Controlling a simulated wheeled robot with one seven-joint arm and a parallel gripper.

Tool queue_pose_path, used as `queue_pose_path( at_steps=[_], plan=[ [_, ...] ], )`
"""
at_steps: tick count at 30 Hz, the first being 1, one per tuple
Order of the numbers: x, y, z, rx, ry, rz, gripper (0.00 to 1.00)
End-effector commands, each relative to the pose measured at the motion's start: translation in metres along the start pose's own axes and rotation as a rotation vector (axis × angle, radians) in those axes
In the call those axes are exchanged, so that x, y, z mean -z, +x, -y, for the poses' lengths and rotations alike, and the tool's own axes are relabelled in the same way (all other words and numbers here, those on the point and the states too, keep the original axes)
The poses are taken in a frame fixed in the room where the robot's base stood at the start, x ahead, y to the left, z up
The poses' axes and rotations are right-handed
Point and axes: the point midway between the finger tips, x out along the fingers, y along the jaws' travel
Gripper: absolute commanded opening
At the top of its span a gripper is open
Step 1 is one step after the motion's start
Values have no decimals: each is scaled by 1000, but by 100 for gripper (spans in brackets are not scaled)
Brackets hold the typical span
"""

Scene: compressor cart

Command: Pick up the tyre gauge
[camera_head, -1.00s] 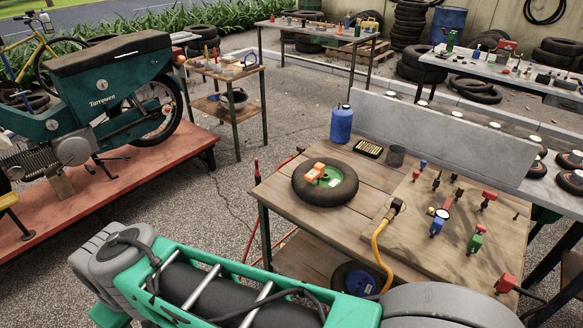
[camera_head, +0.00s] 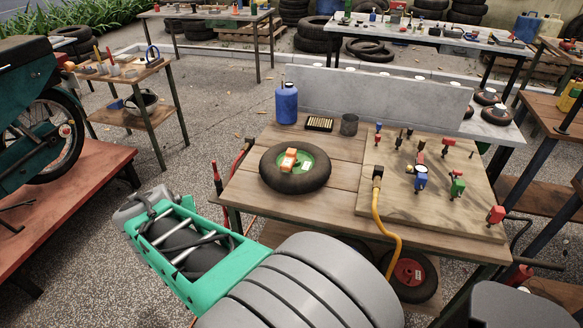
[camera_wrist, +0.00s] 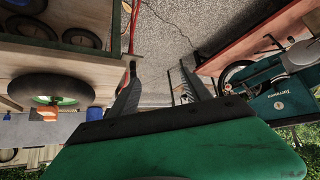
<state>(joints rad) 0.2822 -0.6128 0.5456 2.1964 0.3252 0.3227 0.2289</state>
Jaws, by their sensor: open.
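A small gauge with a round white dial (camera_head: 421,169) and a blue body stands on the wooden board at the right of the near workbench. I take it for the tyre gauge; its details are too small to be sure. My gripper shows in the wrist view (camera_wrist: 157,68) with its two dark fingers apart and nothing between them, over the paved ground beside the bench. It is well away from the gauge, which I do not make out in the wrist view. In the head view my arm lies in front of the bench, and the fingers are not discernible.
A small wheel (camera_head: 268,171) with an orange item (camera_head: 289,159) lies on the bench's left half. A blue bottle (camera_head: 287,104) stands behind it. A yellow hose (camera_head: 380,228) hangs over the front edge. Red and green fittings (camera_head: 457,186) crowd the gauge. A motorbike platform (camera_head: 75,200) stands left.

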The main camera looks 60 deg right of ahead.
Motion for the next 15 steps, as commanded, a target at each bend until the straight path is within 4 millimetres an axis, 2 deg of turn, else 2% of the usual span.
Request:
queue_pose_path(
  at_steps=[1,2,3,6,9,12,15],
  plan=[
    [7,52,-62,-136,135,-125,56],
    [16,68,-99,-214,202,-214,56],
    [26,82,-149,-312,269,-333,56],
    [30,89,-246,-501,336,-584,56],
    [27,81,-291,-592,328,-725,56],
    [24,75,-308,-628,312,-788,56],
    [26,72,-313,-636,305,-806,56]
  ],
)
